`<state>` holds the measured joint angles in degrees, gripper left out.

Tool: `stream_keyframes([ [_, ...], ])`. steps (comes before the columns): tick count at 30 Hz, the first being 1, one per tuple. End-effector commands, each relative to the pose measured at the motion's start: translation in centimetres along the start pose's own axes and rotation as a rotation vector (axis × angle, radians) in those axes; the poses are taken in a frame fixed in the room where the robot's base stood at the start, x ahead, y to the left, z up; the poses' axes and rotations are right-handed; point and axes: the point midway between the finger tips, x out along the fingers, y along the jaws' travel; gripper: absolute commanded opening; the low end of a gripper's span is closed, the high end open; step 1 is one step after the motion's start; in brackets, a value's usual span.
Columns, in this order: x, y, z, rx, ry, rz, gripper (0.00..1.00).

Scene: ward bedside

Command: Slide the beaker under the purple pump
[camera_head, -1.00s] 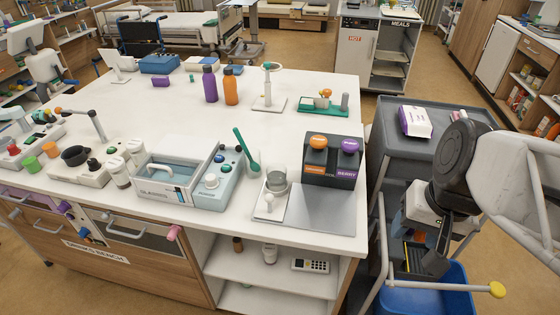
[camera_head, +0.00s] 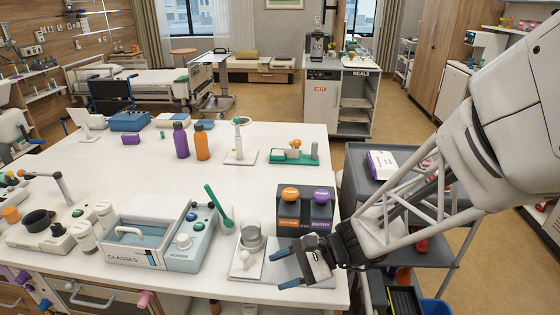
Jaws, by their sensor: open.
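The beaker (camera_head: 252,238), a small clear grey cup, stands upright on a white base left of a flat metal plate (camera_head: 311,279). The purple pump (camera_head: 321,196) is the right-hand knob on a dark dispenser (camera_head: 306,222), with a purple label below it. The orange pump (camera_head: 290,194) is beside it on the left. My gripper (camera_head: 279,267) is low over the metal plate, in front of the dispenser, with its blue-tipped fingers apart and pointing left. It is empty and lies to the right of and nearer than the beaker; whether it touches the plate I cannot tell.
A white knob (camera_head: 245,257) stands on the base in front of the beaker. A glasses washer (camera_head: 139,257) and a green spoon (camera_head: 219,207) are to the left. Purple and orange bottles (camera_head: 181,141) stand farther back. The table's middle is clear.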

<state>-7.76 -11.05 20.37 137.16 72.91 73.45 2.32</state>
Motion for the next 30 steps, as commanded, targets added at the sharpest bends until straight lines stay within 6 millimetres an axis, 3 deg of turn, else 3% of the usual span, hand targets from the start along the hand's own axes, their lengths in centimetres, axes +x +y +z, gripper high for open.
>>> stream_keyframes([
  [9, 4.0, -2.9, -4.9, 0.247, -0.146, -0.268, 0.54],
  [18, 5.9, -4.3, -9.5, 0.415, -0.209, -0.480, 0.54],
  [30, 6.2, -4.6, -10.7, 0.452, -0.218, -0.536, 0.54],
])
